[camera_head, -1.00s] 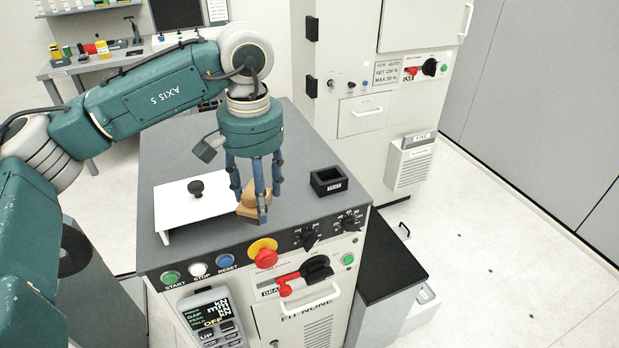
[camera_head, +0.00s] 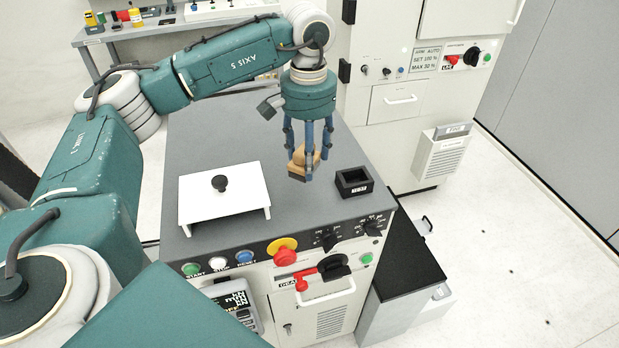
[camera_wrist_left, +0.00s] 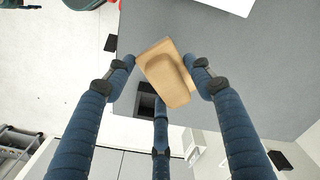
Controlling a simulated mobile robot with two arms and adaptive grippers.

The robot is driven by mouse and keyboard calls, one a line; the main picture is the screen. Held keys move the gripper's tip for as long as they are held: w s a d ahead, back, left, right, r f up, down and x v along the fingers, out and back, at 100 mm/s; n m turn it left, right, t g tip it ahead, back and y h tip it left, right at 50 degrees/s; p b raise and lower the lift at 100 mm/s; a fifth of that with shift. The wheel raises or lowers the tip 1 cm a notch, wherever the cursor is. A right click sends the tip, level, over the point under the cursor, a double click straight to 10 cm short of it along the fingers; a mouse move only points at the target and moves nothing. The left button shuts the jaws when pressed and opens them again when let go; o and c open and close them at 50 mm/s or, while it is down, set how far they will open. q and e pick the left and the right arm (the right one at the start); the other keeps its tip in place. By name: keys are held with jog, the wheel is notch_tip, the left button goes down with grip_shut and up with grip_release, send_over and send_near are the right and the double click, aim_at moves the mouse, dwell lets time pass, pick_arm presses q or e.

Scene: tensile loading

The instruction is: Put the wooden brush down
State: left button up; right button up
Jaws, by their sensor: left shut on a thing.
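The wooden brush (camera_head: 299,160) is a light-brown block held between the fingers of my left gripper (camera_head: 307,172). In the head view the gripper points down over the grey bench top (camera_head: 240,130), between the white stand and the small black box; I cannot tell whether the brush touches the surface. In the left wrist view the brush (camera_wrist_left: 168,76) lies tilted between the blue fingers of the gripper (camera_wrist_left: 163,88). My right gripper is not in view.
A white stand (camera_head: 205,205) with a black knob is left of the brush. An open black box (camera_head: 354,183) is close on its right. Buttons, a red stop knob (camera_head: 285,256) and dials line the front panel. A tall cabinet (camera_head: 400,125) stands behind right.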

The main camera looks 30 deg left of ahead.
pick_arm(q)
notch_tip(320, 180, down, 4)
jog(key=shift+r+p, duration=0.1)
jog(key=shift+p, duration=0.4)
notch_tip(320, 180, down, 4)
jog(key=shift+p, duration=0.8)
jog(key=shift+f, duration=0.25)
jog(key=shift+f, duration=0.1)
jog(key=shift+d+f+b, duration=0.1)
jog(key=shift+f+b, duration=0.05)
jog(key=shift+b, duration=0.15)
jog(key=o, duration=1)
